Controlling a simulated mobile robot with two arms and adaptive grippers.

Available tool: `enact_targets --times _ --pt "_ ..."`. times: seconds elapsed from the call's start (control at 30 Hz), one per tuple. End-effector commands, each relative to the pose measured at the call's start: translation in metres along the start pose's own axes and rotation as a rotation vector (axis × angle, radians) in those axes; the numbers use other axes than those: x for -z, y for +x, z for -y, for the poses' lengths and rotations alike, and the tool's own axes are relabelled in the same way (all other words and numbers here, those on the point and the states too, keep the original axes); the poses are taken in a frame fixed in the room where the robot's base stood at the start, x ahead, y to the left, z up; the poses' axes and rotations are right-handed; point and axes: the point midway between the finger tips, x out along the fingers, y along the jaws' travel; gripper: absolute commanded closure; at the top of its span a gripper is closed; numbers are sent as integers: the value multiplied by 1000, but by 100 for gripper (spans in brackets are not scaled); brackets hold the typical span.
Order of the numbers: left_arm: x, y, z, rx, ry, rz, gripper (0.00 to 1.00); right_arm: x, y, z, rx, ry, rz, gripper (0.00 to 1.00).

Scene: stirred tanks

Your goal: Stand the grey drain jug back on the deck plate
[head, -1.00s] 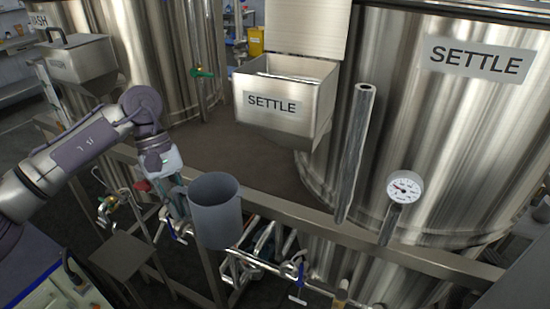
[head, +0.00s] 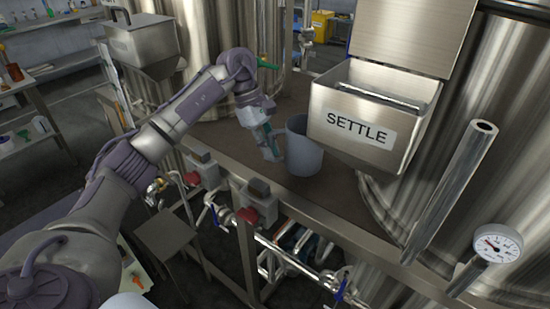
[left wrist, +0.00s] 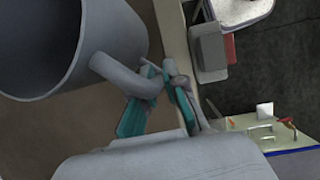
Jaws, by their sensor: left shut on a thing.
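The grey drain jug (head: 304,158) is upright at the deck plate (head: 337,196), in front of and left of the SETTLE hopper. Whether its base touches the plate I cannot tell. My left gripper (head: 273,151) is at the jug's left side, shut on its handle. In the left wrist view the jug (left wrist: 125,45) fills the upper left with its open mouth showing, and the teal fingers of the left gripper (left wrist: 160,98) are around the end of the handle. My right gripper is not in view.
The SETTLE hopper (head: 346,134) stands close to the jug's right. A slanted metal tube (head: 452,190) and a dial gauge (head: 490,246) are at the right. Boxes with red buttons (head: 254,201) and valved pipes line the front edge. Bare plate shows right of the jug.

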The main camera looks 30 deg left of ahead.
Motion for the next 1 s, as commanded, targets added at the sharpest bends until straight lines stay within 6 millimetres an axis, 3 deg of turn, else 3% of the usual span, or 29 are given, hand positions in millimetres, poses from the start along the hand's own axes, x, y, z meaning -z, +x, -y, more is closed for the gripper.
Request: enact_targets --times 0.3,0.67,0.7,0.8,1.0 --pt "14 34 1 2 2 2 100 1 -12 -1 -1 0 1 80" --pt "16 40 1 0 3 1 100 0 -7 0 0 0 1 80" --pt "16 38 1 1 3 0 84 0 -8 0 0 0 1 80" --pt "16 38 1 1 3 0 67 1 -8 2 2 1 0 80" --pt "16 38 1 1 3 0 64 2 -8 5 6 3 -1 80"
